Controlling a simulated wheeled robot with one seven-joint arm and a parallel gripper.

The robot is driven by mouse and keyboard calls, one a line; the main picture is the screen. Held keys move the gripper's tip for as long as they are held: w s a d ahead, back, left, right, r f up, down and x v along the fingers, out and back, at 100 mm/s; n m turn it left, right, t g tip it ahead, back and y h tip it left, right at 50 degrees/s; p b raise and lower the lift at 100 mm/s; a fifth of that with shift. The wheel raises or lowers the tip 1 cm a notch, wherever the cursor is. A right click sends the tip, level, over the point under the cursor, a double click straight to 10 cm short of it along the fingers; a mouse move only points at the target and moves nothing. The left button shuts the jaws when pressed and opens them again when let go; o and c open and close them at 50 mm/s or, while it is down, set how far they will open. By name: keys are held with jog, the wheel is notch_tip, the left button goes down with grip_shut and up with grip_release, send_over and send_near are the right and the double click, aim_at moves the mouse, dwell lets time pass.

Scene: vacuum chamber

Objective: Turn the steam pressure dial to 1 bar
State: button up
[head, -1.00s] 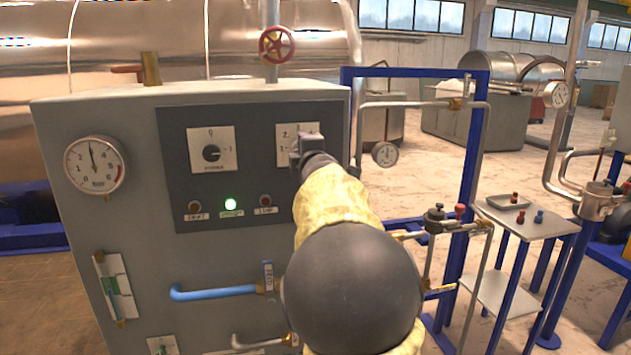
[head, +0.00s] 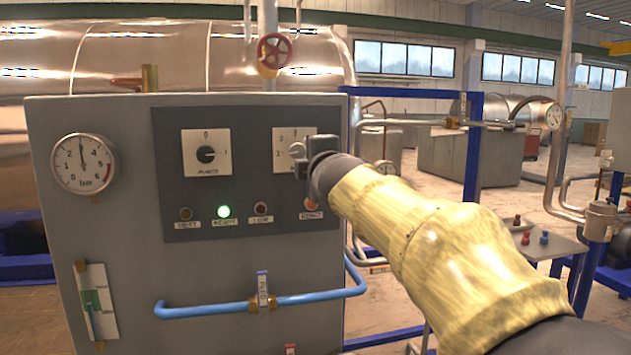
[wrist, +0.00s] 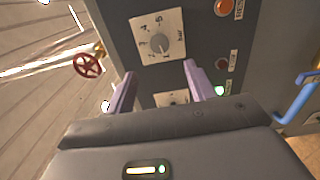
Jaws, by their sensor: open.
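The steam pressure dial (head: 280,142) is a white plate with numbers and a grey knob, on the right of the dark panel. My gripper partly hides it in the head view. The wrist view shows the dial (wrist: 159,43) turned sideways, with numbers up to 5 and "bar" printed on it. Where its knob points is too small to tell. My gripper (wrist: 159,70) is open, its two mauve fingers apart and nothing between them. In the head view my gripper (head: 306,160) is in front of the dial's right side. Contact with the knob does not show.
A black-knobbed selector (head: 206,155) is left of the dial. Indicator lamps sit below, one lit green (head: 224,211). A round gauge (head: 84,163) has its needle nearly upright. A red handwheel (head: 275,54) is above the cabinet, and a blue pipe (head: 205,309) crosses below.

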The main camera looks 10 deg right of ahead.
jog(key=shift+s+b, duration=1.1)
jog(key=shift+s, duration=0.3)
jog(key=s+f+m+g, duration=0.2)
jog(key=f+m+g, duration=0.25)
jog(key=f, duration=1.05)
jog(key=s+f+m+g, duration=0.25)
jog(key=f+m, duration=0.25)
jog(key=f, duration=1)
jog(key=s+f+m+g, duration=0.8)
jog(key=s+f+m, duration=0.1)
jog(key=s+f, duration=1.1)
notch_tip(320, 180, up, 25)
jog(key=w+p, duration=0.1)
jog(key=p, duration=2.5)
jog(key=shift+r, duration=0.15)
